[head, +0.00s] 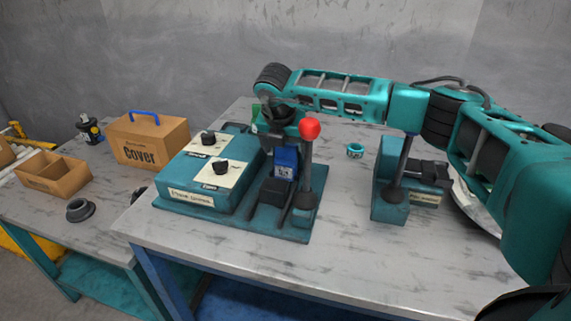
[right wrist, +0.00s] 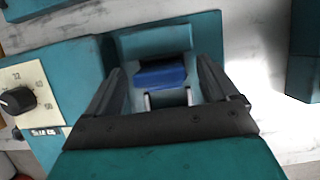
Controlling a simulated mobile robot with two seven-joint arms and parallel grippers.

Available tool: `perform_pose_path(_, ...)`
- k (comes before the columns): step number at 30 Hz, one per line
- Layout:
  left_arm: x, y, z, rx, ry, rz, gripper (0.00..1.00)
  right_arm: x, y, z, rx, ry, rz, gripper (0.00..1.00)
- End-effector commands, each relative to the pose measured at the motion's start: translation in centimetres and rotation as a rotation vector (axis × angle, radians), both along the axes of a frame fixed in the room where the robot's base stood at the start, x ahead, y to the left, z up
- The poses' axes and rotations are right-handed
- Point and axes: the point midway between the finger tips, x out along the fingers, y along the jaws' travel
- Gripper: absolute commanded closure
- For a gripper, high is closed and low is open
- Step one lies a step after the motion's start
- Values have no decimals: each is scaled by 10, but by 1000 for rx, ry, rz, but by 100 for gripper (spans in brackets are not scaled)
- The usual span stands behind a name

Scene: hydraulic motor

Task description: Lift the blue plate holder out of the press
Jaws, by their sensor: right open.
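The blue plate holder (head: 286,161) stands in the press (head: 300,231), behind the black block and beside the lever with the red ball. It also shows in the right wrist view (right wrist: 161,74) as a blue block. My right gripper (head: 285,130) points down from above at the press, and its fingertips are partly hidden in the head view. In the right wrist view the gripper (right wrist: 159,66) is open, with one dark finger on each side of the blue plate holder and visible gaps between. I cannot tell whether a finger touches it. My left gripper is not in view.
The red-knobbed lever (head: 310,129) rises close to my right gripper. The control box (head: 203,178) is to the left. A second teal machine (head: 392,192) and a small teal ring (head: 355,150) are to the right. A cardboard cover box (head: 147,141) stands on the left table.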

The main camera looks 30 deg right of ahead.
Motion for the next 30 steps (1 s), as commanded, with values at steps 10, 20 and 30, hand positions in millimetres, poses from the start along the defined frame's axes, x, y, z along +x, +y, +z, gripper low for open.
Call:
perform_pose_path(10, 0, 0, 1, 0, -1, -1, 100, 0, 0, 0, 1, -1, 0, 27)
perform_pose_path(20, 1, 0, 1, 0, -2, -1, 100, 0, 0, 0, 1, -1, 0, 59)
perform_pose_path(30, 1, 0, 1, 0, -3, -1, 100, 0, 0, 1, 1, -1, 0, 91)
